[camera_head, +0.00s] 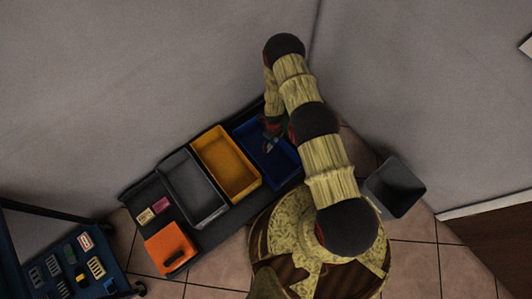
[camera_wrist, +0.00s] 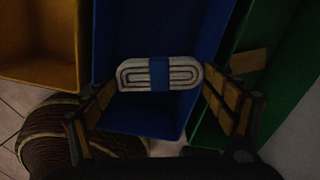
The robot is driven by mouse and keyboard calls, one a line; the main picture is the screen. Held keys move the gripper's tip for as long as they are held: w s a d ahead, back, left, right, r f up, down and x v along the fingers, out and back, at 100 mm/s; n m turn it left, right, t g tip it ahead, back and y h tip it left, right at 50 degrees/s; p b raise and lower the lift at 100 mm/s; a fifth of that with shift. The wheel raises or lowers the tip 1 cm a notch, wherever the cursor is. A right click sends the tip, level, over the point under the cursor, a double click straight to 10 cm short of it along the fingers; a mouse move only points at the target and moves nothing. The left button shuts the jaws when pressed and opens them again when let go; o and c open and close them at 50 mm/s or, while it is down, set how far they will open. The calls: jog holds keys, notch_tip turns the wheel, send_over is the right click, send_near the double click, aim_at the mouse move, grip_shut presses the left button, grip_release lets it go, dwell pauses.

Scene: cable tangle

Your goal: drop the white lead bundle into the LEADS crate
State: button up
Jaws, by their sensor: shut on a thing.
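The white lead bundle (camera_wrist: 132,76) is a flat coiled loop with a blue band around its middle. My gripper (camera_wrist: 159,88) is shut on it, with one finger at each end of the bundle. In the wrist view the bundle is in front of the inside of a blue crate (camera_wrist: 150,20). In the head view my gripper (camera_head: 271,132) is over the blue crate (camera_head: 284,178), and the bundle cannot be made out there. No crate label is legible, so I cannot tell which is marked LEADS.
A yellow crate (camera_head: 228,192) and a grey crate (camera_head: 191,212) stand left of the blue one. A green crate (camera_wrist: 285,50) is at right in the wrist view. An orange box (camera_head: 170,258) and small blocks lie at left. A grey bin (camera_head: 395,188) stands at right.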

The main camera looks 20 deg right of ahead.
jog(key=o, duration=1.1)
jog(key=shift+o, duration=0.2)
notch_tip(320, 180, up, 12)
dwell(0.6)
